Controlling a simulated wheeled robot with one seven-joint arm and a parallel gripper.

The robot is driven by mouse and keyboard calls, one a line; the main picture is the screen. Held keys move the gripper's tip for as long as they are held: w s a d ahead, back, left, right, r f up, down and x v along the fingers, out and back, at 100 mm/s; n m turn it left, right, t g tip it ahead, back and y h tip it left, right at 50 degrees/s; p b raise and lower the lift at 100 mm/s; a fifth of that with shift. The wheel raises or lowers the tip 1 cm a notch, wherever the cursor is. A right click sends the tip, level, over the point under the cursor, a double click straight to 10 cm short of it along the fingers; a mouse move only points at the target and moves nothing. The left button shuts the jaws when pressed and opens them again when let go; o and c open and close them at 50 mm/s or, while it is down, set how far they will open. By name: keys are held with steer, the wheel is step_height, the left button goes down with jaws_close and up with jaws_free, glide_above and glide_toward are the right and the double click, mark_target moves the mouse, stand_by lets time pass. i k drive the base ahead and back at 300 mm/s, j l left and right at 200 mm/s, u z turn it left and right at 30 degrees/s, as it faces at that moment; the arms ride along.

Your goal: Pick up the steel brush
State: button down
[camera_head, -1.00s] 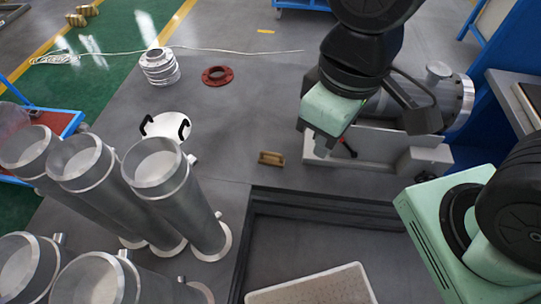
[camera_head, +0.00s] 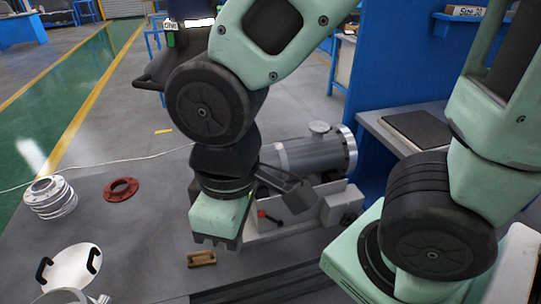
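A small tan block-like object (camera_head: 202,258) lies on the grey surface at the lower middle of the head view. It may be the steel brush, but bristles cannot be made out. My gripper (camera_head: 216,240) is at the end of my mint-green and black arm, pointing down. The height of the gripper over the surface is hard to judge. Its fingertips do not show clearly, so its opening cannot be told. Nothing is seen held in it.
A grey flanged cylinder (camera_head: 312,157) on a pale base stands behind my gripper, to the right. A red flange ring (camera_head: 121,190), stacked metal rings (camera_head: 49,197) and a white disc with black handles (camera_head: 72,267) lie on the left. Blue workbench structure (camera_head: 384,70) stands at right.

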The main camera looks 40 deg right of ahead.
mark_target(206, 258)
steer(key=i+l+u, duration=0.1)
steer(key=i+l, duration=0.15)
steer(key=i+l+u, duration=0.1)
steer(key=u, duration=0.2)
steer(key=l+u, duration=0.2)
steer(key=u, duration=0.15)
steer(key=i, duration=0.05)
